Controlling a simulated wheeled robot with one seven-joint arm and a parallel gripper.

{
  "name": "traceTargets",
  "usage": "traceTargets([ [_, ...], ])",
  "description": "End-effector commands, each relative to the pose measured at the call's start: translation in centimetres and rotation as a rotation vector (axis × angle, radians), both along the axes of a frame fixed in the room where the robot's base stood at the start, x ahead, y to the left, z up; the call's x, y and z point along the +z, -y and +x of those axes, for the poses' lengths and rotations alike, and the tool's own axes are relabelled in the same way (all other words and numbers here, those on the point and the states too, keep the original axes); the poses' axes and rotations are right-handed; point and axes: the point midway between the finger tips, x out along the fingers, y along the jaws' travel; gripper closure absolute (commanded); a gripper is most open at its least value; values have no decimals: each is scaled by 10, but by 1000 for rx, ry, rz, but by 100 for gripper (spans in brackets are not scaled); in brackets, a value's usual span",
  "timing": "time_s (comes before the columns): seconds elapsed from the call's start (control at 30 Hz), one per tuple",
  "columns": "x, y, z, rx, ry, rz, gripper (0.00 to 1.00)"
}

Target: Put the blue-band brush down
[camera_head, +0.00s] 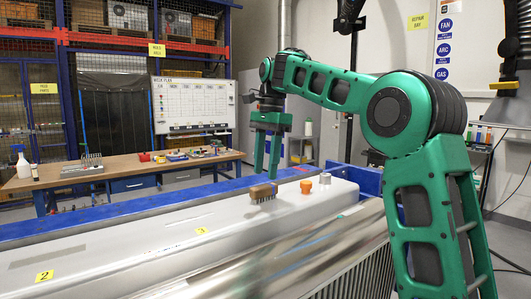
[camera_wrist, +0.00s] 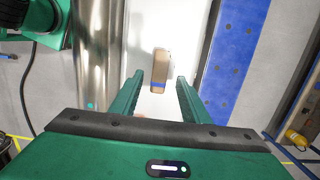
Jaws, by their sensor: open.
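The blue-band brush (camera_head: 262,193) stands bristles down on the pale top of the long workpiece (camera_head: 110,254), with its brown wooden back upward. In the wrist view the brush (camera_wrist: 161,64) shows a blue band across its near part. My gripper (camera_head: 265,176) is open and empty, with its fingers pointing down just above the brush. In the wrist view the brush lies between the lines of the two fingers, with a gap on each side. The brush appears clear of both fingers.
An orange knob (camera_head: 306,187) and a grey metal cap (camera_head: 325,178) stand right of the brush. Yellow tags 2 (camera_head: 44,276) and 3 (camera_head: 201,231) mark the workpiece. A shiny cylinder (camera_head: 250,270) runs along the front. A wooden workbench (camera_head: 120,168) with tools stands behind.

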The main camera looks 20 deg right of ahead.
Motion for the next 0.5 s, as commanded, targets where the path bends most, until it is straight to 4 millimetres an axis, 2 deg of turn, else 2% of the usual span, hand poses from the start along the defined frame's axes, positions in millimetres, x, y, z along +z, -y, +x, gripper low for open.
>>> traceTargets([
  [0.03, 10, 0, 1, 1, 3, 1, 58],
  [0.2, 34, 3, 2, 0, 2, 1, 58],
  [0.5, 52, 5, 2, 0, 0, 0, 58],
])
